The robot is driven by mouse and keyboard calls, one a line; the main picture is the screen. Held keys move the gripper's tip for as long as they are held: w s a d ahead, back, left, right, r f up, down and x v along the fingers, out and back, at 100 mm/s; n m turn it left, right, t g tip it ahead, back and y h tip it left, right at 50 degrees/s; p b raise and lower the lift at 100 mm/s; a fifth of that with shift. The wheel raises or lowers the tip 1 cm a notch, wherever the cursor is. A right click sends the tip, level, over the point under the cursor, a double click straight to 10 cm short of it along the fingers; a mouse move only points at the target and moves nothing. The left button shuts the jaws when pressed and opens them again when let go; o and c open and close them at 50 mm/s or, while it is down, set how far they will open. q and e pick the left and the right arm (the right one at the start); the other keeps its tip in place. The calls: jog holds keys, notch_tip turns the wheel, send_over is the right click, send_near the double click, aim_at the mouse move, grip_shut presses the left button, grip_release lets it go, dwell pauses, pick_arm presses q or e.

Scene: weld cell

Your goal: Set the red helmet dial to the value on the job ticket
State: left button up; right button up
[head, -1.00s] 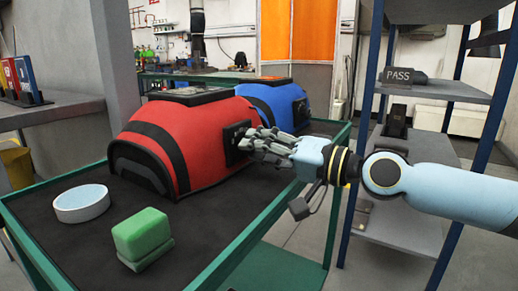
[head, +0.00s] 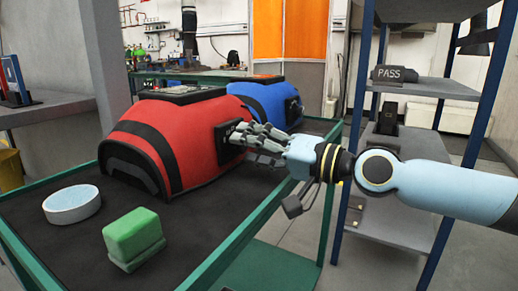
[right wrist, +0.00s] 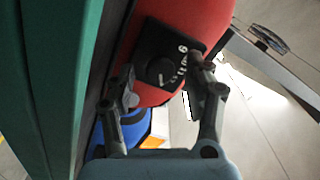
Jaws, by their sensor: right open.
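The red helmet (head: 180,143) lies on the dark top of a green-framed cart, with a black dial panel on its right side. In the right wrist view the red helmet (right wrist: 200,22) carries the black dial (right wrist: 160,71) with white marks and a 9 that can be read; the other numbers are unclear. My right gripper (head: 240,137) is in front of the panel and covers much of it in the head view. In the right wrist view my right gripper (right wrist: 165,90) is open, its fingers on either side of the dial, nothing between them. No job ticket can be made out. My left gripper is out of view.
A blue helmet (head: 262,98) lies behind the red one. A white round dish (head: 72,205) and a green block (head: 133,236) sit at the cart's front. A blue-posted shelf rack with a PASS sign (head: 396,74) stands at the right.

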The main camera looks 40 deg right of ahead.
jog(key=shift+v, duration=3.65)
